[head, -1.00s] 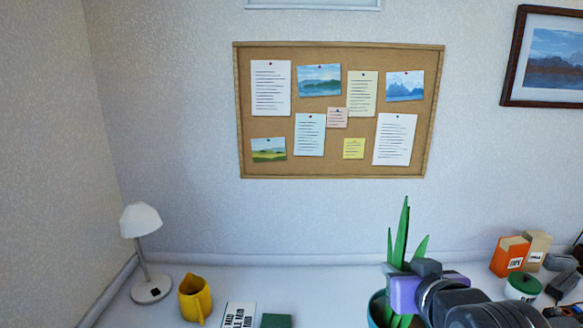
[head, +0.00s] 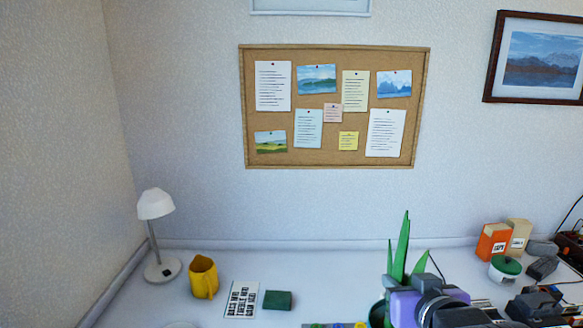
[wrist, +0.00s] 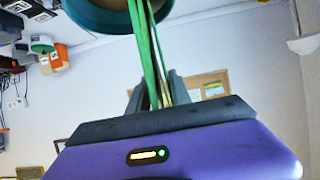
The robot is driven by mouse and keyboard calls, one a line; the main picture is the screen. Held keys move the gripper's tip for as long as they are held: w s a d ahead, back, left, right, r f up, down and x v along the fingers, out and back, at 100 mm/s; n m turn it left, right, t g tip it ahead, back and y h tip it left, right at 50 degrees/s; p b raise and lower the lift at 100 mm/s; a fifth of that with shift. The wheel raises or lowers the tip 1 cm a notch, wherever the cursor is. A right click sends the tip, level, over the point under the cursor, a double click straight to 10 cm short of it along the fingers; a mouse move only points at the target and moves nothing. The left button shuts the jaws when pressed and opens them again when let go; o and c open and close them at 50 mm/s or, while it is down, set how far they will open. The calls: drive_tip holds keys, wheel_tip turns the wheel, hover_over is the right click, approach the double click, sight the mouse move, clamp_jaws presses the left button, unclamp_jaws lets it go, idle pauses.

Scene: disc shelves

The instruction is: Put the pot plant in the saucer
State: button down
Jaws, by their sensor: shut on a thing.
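The pot plant has long green leaves (head: 402,250) and a teal pot (head: 377,314), low right of centre in the head view. In the wrist view the pot (wrist: 112,18) is at the top, with the leaves (wrist: 148,55) running down between my fingers. My gripper (wrist: 157,92) is shut on the plant by its leaves. In the head view my purple and black wrist covers part of the pot. A pale rounded edge (head: 181,325) shows at the bottom of the head view; I cannot tell whether it is the saucer.
On the white desk stand a lamp (head: 157,235), a yellow mug (head: 203,278), a lettered card (head: 242,300) and a green block (head: 277,300). Boxes (head: 494,242), a green-lidded pot (head: 505,269) and dark items crowd the right. Bare desk lies behind the card.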

drive_tip(key=s+f, duration=0.5)
drive_tip(key=f, duration=0.5)
drive_tip(key=s+f, duration=0.5)
drive_tip(key=f, duration=0.6)
drive_tip(key=s+f, duration=0.4)
drive_tip(key=f, duration=0.7)
drive_tip(key=shift+s, duration=0.4)
drive_tip(key=shift+a, duration=0.1)
